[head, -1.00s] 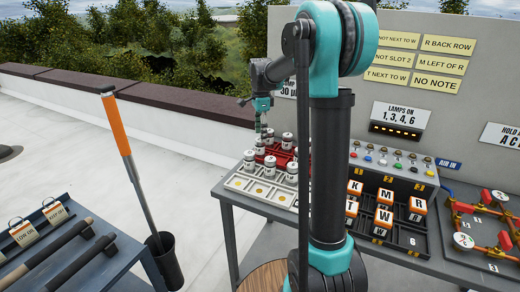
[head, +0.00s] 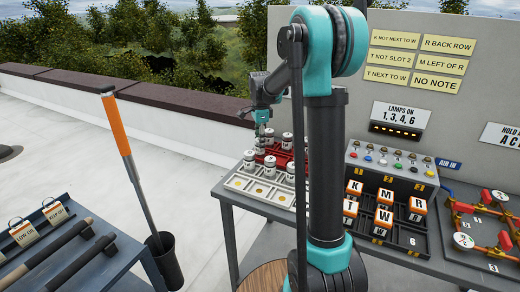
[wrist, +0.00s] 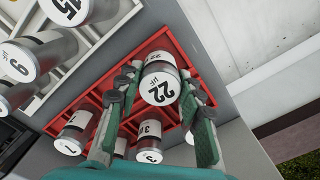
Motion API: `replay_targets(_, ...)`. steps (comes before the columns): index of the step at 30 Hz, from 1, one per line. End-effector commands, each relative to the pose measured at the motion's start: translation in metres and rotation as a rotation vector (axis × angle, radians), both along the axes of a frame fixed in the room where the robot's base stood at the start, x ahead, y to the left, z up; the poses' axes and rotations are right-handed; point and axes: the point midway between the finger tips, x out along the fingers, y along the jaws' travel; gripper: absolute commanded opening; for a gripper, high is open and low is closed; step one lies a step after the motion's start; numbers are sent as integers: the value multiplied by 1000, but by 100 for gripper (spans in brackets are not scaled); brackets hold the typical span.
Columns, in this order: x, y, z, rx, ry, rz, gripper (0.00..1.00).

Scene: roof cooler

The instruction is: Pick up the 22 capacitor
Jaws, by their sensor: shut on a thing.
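The 22 capacitor (wrist: 160,88) is a silver can with a white top marked 22, seen in the wrist view. It sits between the two fingers of my gripper (wrist: 158,84), which are shut on it from both sides. The red tray (wrist: 95,101) lies beneath and around it. I cannot tell if the can is clear of its slot. In the head view my gripper (head: 263,138) is down over the red tray, and its fingers partly hide the can.
Other capacitors stand close by in the red tray, including one marked 3 (wrist: 149,153). The white tray (head: 233,181) in front holds several more cans. A grey panel (head: 425,125) rises behind the bench at right, and lettered blocks (head: 384,215) stand right of my arm.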

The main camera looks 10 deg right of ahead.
Motion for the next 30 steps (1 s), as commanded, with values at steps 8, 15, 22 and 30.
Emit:
replay_targets(8,0,0,0,0,0,0,5)
replay_targets(15,0,0,11,0,0,0,5)
replay_targets(22,0,0,54,0,0,0,5)
replay_targets(30,0,0,132,0,0,0,5)
